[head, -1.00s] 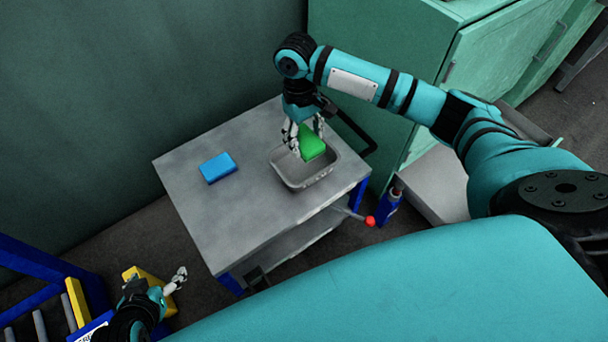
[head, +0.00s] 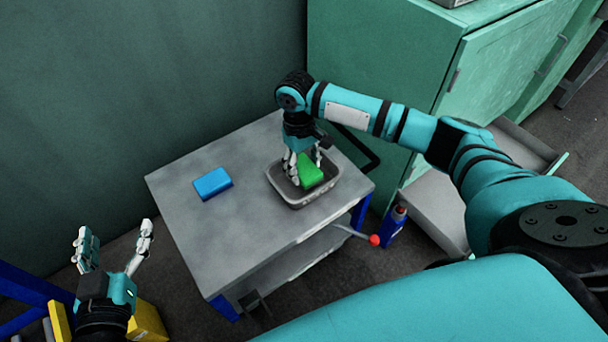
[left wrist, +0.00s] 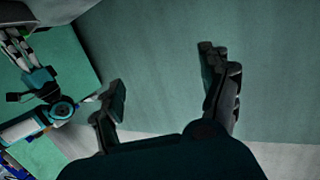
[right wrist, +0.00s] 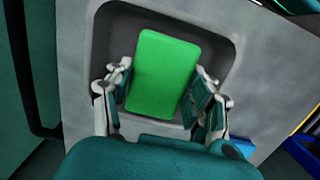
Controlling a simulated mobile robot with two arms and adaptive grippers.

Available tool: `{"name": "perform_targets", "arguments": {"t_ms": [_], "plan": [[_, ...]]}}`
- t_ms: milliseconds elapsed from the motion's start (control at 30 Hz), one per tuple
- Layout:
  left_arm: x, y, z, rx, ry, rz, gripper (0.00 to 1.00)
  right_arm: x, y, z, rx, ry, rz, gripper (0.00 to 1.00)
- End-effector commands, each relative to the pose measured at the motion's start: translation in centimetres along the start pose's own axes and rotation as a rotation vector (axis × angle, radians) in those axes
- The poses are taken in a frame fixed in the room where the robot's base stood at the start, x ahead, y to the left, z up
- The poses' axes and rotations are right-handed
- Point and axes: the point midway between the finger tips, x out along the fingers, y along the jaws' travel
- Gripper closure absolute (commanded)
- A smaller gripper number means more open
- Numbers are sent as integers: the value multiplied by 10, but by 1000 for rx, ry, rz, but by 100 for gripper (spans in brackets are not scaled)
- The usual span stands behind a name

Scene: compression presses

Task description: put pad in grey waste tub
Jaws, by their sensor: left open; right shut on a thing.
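The green pad (head: 311,172) is in my right gripper (head: 304,165), which is shut on it. In the head view the pad is down within the rim of the grey tub (head: 301,203). In the right wrist view the pad (right wrist: 163,73) lies between the two fingers, with the tub's walls (right wrist: 105,40) around it. Whether the pad touches the tub floor I cannot tell. My left gripper (head: 114,250) is open and empty, left of the cart; its fingers also show in the left wrist view (left wrist: 165,100).
A blue block (head: 212,184) lies on the grey cart top (head: 220,240), left of the tub. A blue bottle (head: 394,224) stands by the cart's right side, near a red knob (head: 375,240). Green cabinets (head: 400,60) stand behind, with an open drawer (head: 435,205).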

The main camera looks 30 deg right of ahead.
Motion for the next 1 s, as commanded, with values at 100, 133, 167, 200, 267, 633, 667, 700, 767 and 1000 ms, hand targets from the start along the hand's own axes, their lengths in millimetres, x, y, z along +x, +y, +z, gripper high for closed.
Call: {"name": "perform_targets", "arguments": {"t_ms": [100,133,167,200,267,633,667,700,767,1000], "plan": [[2,4,-20,-2,125,8,21,16,0,-1,0,-2,0,70],[2,4,-26,-3,160,10,21,20,0,-2,0,-2,1,70],[2,5,-32,-3,193,12,21,22,0,-2,-1,-2,1,70],[1,6,-39,-4,233,14,21,26,0,-3,-1,-2,1,70],[0,7,-48,-5,282,16,21,30,0,-3,0,-1,0,70],[-3,8,-59,-6,337,19,21,33,0,-4,-1,-1,1,70],[-3,8,-58,-6,334,19,21,33,0,-4,-1,-1,1,70],[-3,8,-57,-6,326,19,21,34,0,-4,-1,-1,0,70],[-2,8,-56,-6,316,18,21,34,0,-4,-1,-1,1,70],[-2,7,-53,-5,302,17,21,35,0,-4,-1,-1,1,23]]}}
